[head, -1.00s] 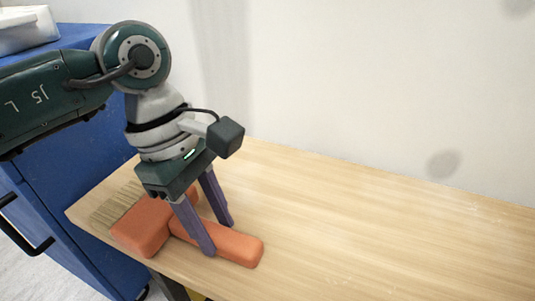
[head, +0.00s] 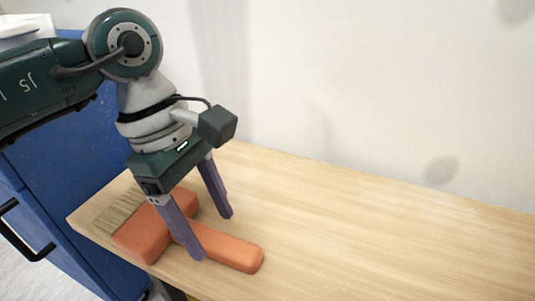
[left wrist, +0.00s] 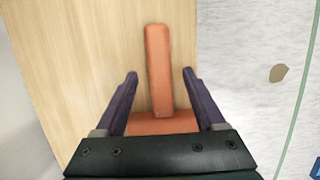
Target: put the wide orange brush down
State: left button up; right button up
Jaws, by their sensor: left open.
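The wide orange brush (head: 230,250) lies flat on the wooden table (head: 350,225) near its left end. Its wide head (head: 152,232) and pale bristles (head: 117,212) point left, and its handle points right. My left gripper (head: 214,238) is open, with its purple fingers on either side of the brush and apart from it. In the left wrist view the orange handle (left wrist: 158,70) shows between the spread fingers (left wrist: 158,82), with a gap on each side. Part of the brush is hidden behind the near finger. My right gripper is not in view.
A blue cabinet (head: 65,150) with a black handle stands left of the table. A pale wall (head: 380,90) runs behind it. The table to the right of the brush is clear. The table's front edge is close to the handle.

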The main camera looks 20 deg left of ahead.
pick_arm(q)
jog(key=p+v, duration=0.2)
jog(key=v, duration=0.8)
jog(key=w+d+r+n+t+h, duration=0.1)
jog(key=d+r+n+t+h, duration=0.25)
jog(key=d+r+h, duration=0.45)
jog(key=d+r+n+t+h, duration=0.2)
jog(key=d+r+n+h, duration=0.25)
jog(key=d, duration=0.65)
jog(key=w+a+r+n+t, duration=0.45)
jog(key=r+n+t, duration=0.35)
jog(key=n+t, duration=0.4)
jog(key=n+g+y, duration=0.8)
jog(key=n+y, duration=0.9)
jog(key=n, duration=1.3)
send_over(196, 230)
jog(key=s+a, duration=0.2)
jog(key=s, duration=0.2)
notch_tip(196, 230, down, 21)
jog(key=s+d+f+n+g+h, duration=0.1)
jog(key=s+f+g, duration=0.1)
jog(key=s, duration=0.4)
jog(key=s+d+f+n+g, duration=0.1)
jog(key=s+f+g, duration=0.2)
jog(key=s, duration=0.3)
jog(key=shift+d+f+n+g+h, duration=0.2)
jog(key=shift+f+n+g+h, duration=0.05)
jog(key=shift+n+g+h, duration=0.15)
